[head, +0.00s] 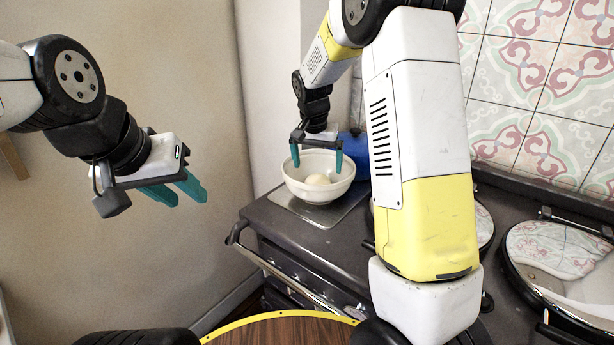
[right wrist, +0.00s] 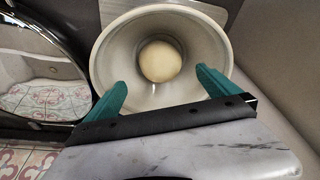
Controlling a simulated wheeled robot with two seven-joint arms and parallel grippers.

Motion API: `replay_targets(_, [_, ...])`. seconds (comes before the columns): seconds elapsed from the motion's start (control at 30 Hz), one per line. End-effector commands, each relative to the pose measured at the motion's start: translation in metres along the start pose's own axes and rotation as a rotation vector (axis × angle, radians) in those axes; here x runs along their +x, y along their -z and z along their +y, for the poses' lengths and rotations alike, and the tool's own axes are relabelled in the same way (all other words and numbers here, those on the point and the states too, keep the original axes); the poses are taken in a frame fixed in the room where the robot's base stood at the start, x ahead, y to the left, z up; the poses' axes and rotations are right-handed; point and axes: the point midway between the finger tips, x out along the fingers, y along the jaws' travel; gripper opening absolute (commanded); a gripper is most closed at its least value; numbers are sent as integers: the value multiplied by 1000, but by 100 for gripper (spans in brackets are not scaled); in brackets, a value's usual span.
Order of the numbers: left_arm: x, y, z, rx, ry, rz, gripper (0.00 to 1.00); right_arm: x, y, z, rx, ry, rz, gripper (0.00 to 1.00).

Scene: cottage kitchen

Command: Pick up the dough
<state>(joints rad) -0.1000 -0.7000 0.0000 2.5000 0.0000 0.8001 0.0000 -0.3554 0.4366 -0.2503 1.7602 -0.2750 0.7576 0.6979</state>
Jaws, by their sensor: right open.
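The dough (head: 318,180) is a pale round ball inside a cream bowl (head: 330,194) on the stove's left end. In the right wrist view the dough (right wrist: 160,61) lies at the bottom of the bowl (right wrist: 105,62).
The bowl stands on a flat grey plate (head: 291,205) on the dark stove (head: 310,236). A blue object (head: 355,157) is behind the bowl. A metal rail (head: 290,280) runs along the stove front. A round lid (head: 560,247) is at the right. A wall is close left of the bowl.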

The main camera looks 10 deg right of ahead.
Motion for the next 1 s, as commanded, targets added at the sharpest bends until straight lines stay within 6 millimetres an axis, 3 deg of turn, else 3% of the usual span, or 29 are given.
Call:
replay_targets(0.5, [0, 0, 0, 0, 0, 0, 36, 63, -1, -2, 0, -2, -4, 100])
replay_targets(0.77, [0, 0, 0, 0, 0, 0, 36, 70, 0, -2, -1, 1, -1, 100])
replay_targets(1.0, [0, 0, 0, 0, 0, 0, 36, 70, 0, -2, -1, 1, -1, 57])
